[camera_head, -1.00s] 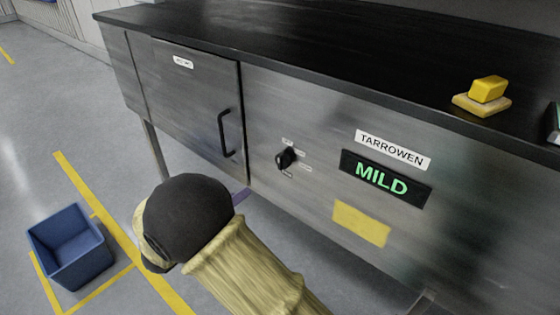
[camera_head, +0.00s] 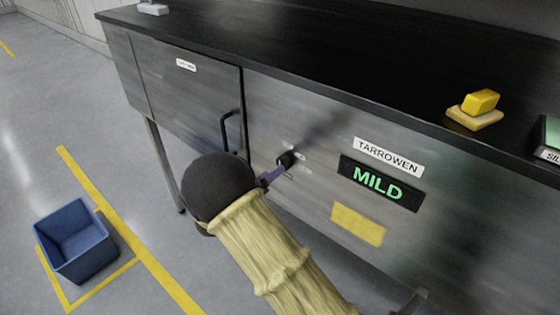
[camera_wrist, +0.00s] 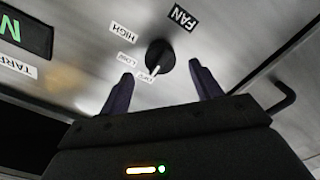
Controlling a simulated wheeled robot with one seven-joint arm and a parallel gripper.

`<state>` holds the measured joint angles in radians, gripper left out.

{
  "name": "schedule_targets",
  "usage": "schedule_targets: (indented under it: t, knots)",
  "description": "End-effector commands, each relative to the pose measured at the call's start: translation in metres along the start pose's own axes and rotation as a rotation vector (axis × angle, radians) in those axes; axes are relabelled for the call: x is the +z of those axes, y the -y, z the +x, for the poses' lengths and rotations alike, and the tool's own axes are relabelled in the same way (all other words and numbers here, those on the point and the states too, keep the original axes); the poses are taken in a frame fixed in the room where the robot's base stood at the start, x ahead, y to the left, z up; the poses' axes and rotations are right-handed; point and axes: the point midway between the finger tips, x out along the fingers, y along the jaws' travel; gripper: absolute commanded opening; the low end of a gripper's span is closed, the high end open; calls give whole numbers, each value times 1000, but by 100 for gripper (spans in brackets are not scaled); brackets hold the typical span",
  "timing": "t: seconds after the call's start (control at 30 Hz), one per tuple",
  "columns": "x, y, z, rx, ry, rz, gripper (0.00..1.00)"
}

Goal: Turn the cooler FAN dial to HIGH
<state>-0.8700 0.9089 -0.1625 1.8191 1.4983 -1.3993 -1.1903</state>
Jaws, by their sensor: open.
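The FAN dial (camera_head: 287,158) is a black round knob on the steel front of the cooler (camera_head: 310,122). In the wrist view the dial (camera_wrist: 160,56) has a white pointer line aimed at the lowest small label (camera_wrist: 143,78), whose print is too small to read surely. The HIGH label (camera_wrist: 123,31) is up and left of the knob, and the black FAN label (camera_wrist: 183,17) is above it. My gripper (camera_wrist: 160,71) is open, its two purple fingers to either side of the dial in the picture. In the head view my gripper (camera_head: 272,175) is close to the dial; contact cannot be told.
A door handle (camera_head: 228,132) is left of the dial. A display reading MILD (camera_head: 380,184) and a TARROWEN label (camera_head: 389,157) are to the right. A yellow block (camera_head: 480,102) lies on the dark countertop. A blue bin (camera_head: 75,240) stands on the floor.

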Motion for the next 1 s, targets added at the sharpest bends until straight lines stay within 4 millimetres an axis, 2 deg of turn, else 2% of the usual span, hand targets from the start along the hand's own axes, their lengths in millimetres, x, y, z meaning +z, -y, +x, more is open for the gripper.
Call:
schedule_targets:
  t: [0.1,0.3,0.67,0.9,1.0]
  knots:
    - [-3,-2,21,0,-1,-2,64]
    - [-2,0,46,-1,-2,-1,64]
    - [-1,1,52,-2,-3,0,64]
    - [-1,1,52,-3,-3,0,19]
    - [-1,2,52,-3,-3,0,19]
